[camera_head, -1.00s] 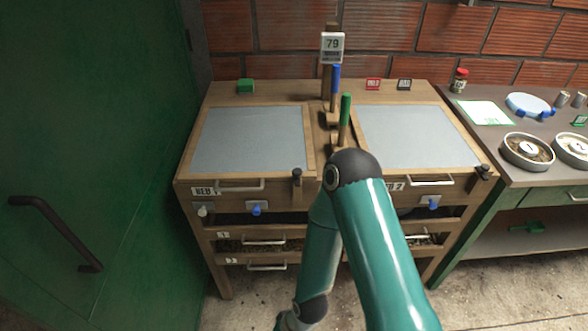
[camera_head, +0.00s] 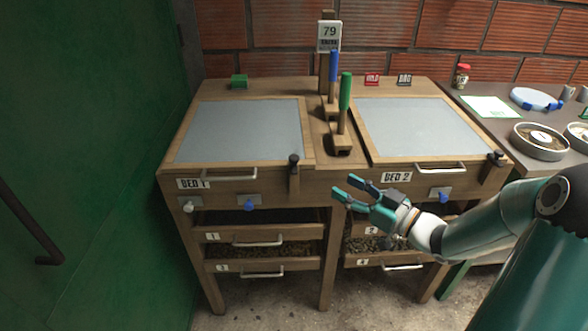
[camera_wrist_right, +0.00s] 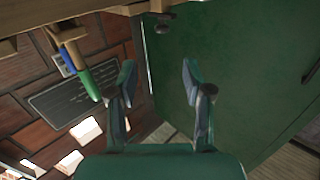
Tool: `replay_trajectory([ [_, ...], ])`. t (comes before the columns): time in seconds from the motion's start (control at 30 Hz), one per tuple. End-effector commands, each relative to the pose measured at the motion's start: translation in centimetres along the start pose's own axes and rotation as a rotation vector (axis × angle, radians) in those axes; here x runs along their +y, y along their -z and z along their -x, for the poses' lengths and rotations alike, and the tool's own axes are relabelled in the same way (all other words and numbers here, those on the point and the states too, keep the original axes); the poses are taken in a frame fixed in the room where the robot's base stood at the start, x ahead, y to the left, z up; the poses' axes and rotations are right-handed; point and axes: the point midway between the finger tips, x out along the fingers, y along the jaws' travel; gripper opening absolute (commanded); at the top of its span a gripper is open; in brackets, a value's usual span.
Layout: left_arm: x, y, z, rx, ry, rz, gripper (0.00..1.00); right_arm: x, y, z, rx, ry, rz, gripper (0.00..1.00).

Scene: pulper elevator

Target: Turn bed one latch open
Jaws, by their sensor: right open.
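The bed one latch (camera_head: 294,178) is an upright wooden piece with a dark knob at its top, at the front right corner of the bed one frame (camera_head: 309,140). The BED 1 label (camera_head: 193,184) is at the left of that front. My right gripper (camera_head: 346,186) is open and empty, in front of the bench between the two beds. It points left and lies to the right of the latch, apart from it. In the right wrist view its open fingers (camera_wrist_right: 157,80) have nothing between them. A dark knob (camera_wrist_right: 163,26) shows beyond them, probably this latch's. My left gripper is out of view.
Green (camera_head: 345,92) and blue (camera_head: 333,68) handles stand between the beds. A metal pull (camera_head: 230,175) and a blue knob (camera_head: 249,205) sit on bed one's front. Drawers are below. A green door (camera_head: 80,150) is at left; a side table (camera_head: 485,115) is at right.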

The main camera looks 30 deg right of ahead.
Motion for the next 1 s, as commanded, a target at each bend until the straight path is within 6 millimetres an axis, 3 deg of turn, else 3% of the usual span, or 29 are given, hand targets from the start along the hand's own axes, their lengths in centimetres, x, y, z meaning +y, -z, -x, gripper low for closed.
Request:
replay_trajectory([
  [0.1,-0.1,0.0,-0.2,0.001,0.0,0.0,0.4,-0.1,0.6,0.0,0.015,0.016,0.022,0.5],
  [0.27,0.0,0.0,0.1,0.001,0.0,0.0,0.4,-0.3,0.7,-2.0,0.015,0.022,0.022,0.5],
  [0.7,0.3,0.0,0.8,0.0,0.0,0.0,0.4,-0.5,0.8,-11.3,0.013,0.02,0.02,0.5],
  [1.0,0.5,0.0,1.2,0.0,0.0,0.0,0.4,-0.4,0.8,-15.5,0.012,0.016,0.021,0.5],
])
